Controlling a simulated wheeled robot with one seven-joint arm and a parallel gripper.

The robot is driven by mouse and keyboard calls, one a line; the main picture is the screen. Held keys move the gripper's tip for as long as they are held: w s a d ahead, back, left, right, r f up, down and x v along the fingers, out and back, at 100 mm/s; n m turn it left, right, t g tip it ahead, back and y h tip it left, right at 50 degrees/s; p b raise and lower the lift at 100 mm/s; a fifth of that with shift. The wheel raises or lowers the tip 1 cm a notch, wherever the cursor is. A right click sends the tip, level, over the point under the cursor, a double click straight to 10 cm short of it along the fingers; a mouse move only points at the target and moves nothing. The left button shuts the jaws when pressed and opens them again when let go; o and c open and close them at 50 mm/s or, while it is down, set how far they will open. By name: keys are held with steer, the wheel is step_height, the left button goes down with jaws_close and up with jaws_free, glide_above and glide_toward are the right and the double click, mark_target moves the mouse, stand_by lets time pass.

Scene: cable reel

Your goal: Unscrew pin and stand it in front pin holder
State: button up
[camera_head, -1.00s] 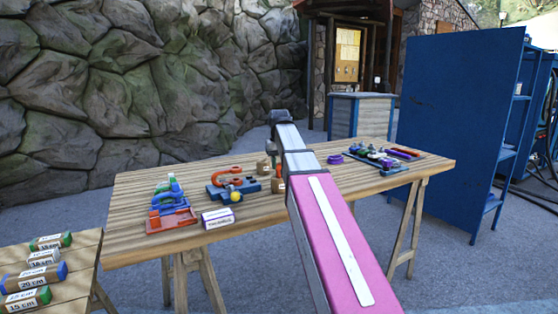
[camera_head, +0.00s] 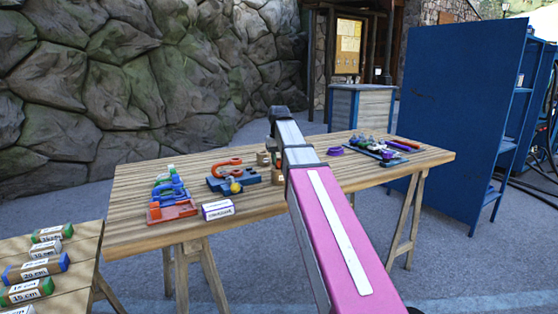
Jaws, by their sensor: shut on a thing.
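An orange U-shaped shackle (camera_head: 227,166) sits on a blue fixture (camera_head: 222,184) left of the table's middle. A yellow ball-like end (camera_head: 235,187) shows at the fixture's front. Whether a pin is in the shackle is too small to tell. Two small brown blocks, which look like pin holders, stand right of the fixture: a back one (camera_head: 263,158) and a front one (camera_head: 278,180), partly covered by my arm. My arm reaches over the table with its dark joint above the blocks. My gripper and anything in it are hidden behind the arm.
The wooden table (camera_head: 135,200) also holds a red and blue tool (camera_head: 172,209), a white labelled box (camera_head: 217,210), a purple ring (camera_head: 335,150) and a tray of tools (camera_head: 385,158). A side table (camera_head: 85,255) with labelled rolls stands front left. A blue cabinet (camera_head: 455,110) stands right.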

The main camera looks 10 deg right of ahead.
steer(key=shift+f, duration=0.15)
steer(key=o, duration=1.1)
